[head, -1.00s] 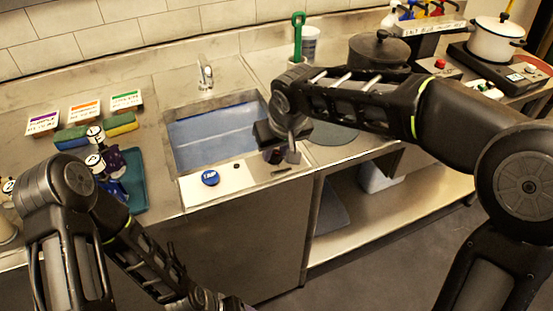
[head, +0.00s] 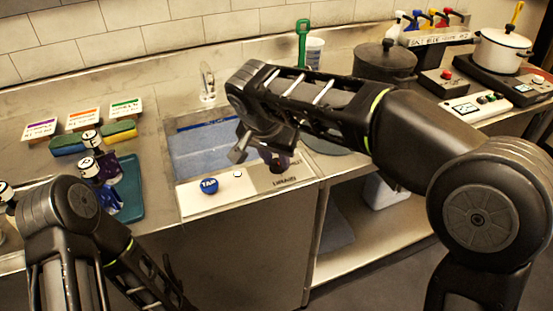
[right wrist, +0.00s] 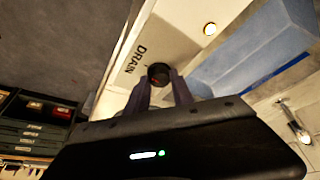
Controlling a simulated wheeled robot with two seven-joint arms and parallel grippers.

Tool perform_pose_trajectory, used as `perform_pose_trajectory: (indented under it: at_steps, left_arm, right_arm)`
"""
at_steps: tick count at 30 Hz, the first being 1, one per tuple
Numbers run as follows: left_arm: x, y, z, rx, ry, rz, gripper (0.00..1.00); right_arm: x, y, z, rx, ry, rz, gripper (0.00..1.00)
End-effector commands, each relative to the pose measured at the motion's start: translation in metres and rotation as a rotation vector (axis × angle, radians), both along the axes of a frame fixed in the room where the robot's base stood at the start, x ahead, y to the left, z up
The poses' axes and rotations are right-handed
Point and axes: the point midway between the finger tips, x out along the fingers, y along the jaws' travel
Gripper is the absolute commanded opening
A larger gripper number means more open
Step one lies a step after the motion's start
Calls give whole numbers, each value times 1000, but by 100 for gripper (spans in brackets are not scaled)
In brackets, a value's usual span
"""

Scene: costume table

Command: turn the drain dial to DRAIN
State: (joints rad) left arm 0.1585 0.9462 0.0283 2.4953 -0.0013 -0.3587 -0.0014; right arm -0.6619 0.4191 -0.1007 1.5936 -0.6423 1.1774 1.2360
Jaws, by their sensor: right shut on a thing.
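The drain dial is a small dark round knob (right wrist: 158,73) on the pale panel in front of the sink. In the right wrist view it sits between the fingertips of my right gripper (right wrist: 160,80), which is shut on it. The word DRAIN (right wrist: 135,58) is printed beside the dial. In the head view, my right gripper (head: 266,156) reaches down over the right end of the panel (head: 192,201), and its wrist partly covers the dial's area. The dial's exact pointer direction is too small to tell. My left arm shows at lower left, but its gripper is out of view.
A blue TAP knob (head: 209,186) and a small bright indicator (head: 237,174) are on the panel. The sink (head: 195,150) holds blue water, with a faucet (head: 208,85) behind. A teal tray (head: 130,195) with bottles is left. A dark pot (head: 385,62) stands right.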

Motion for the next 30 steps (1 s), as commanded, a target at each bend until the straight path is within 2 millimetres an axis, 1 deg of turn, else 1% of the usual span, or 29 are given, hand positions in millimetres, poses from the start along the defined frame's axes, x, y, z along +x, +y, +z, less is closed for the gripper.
perform_pose_trajectory:
  at_steps: [14,15,22,30]
  left_arm:
    - [0,0,0,0,0,0,74]
    - [0,0,0,0,0,0,74]
    - [0,0,0,0,0,0,74]
    - [0,0,0,0,0,0,74]
  right_arm:
    - [0,1,0,1,2,-16,0]
    - [0,1,0,1,2,-16,31]
    - [0,0,0,1,1,-16,50]
    - [0,1,1,1,1,-16,50]
